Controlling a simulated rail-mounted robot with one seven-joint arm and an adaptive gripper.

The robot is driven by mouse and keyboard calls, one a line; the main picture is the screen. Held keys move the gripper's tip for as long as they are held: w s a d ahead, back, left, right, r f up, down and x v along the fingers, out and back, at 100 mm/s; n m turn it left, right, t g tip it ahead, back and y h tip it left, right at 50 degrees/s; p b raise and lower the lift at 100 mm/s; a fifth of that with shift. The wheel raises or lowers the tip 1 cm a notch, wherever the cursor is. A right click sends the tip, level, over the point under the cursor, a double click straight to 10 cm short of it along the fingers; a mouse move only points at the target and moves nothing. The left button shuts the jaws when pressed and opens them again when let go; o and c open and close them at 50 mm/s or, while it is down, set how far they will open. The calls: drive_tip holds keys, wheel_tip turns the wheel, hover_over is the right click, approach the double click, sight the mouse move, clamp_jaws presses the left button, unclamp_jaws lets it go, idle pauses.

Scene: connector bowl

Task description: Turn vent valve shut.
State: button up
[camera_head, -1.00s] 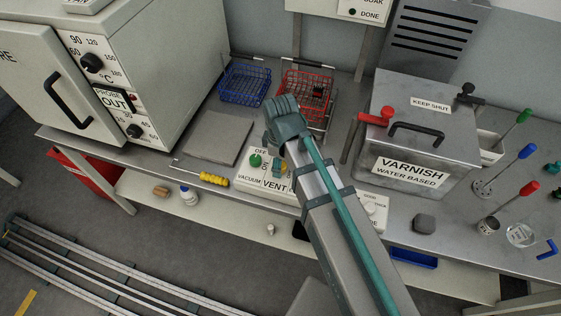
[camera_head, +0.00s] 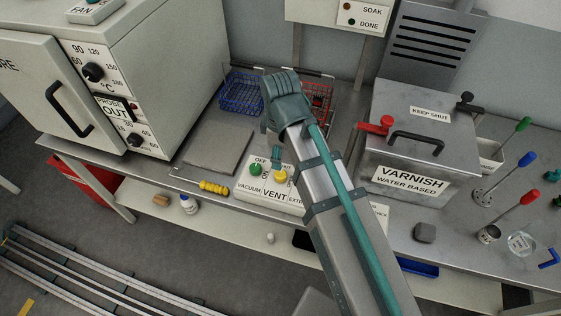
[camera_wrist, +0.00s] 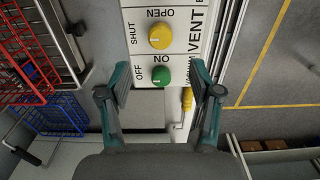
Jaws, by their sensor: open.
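The white vent panel (camera_head: 243,193) lies on the steel bench, with a green knob (camera_head: 256,169) and a yellow knob (camera_head: 280,175). In the wrist view the yellow knob (camera_wrist: 160,36) sits between the SHUT and OPEN labels; I cannot tell clearly which way it points. The green knob (camera_wrist: 162,76) sits by the OFF and ON labels. My gripper (camera_wrist: 161,82) is open and empty, its fingers either side of the green knob in the picture, apparently above the panel. The yellow knob is beyond the fingertips. In the head view my arm hides the panel's right part.
A yellow-handled tool (camera_head: 213,187) lies left of the panel. A blue basket (camera_head: 240,92) and a red basket (camera_head: 323,96) stand behind it. The varnish tank (camera_head: 425,145) with a red handle stands right. A grey flat slab (camera_head: 216,148) lies left.

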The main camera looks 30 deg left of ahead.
drive_tip(key=shift+r, duration=1.45)
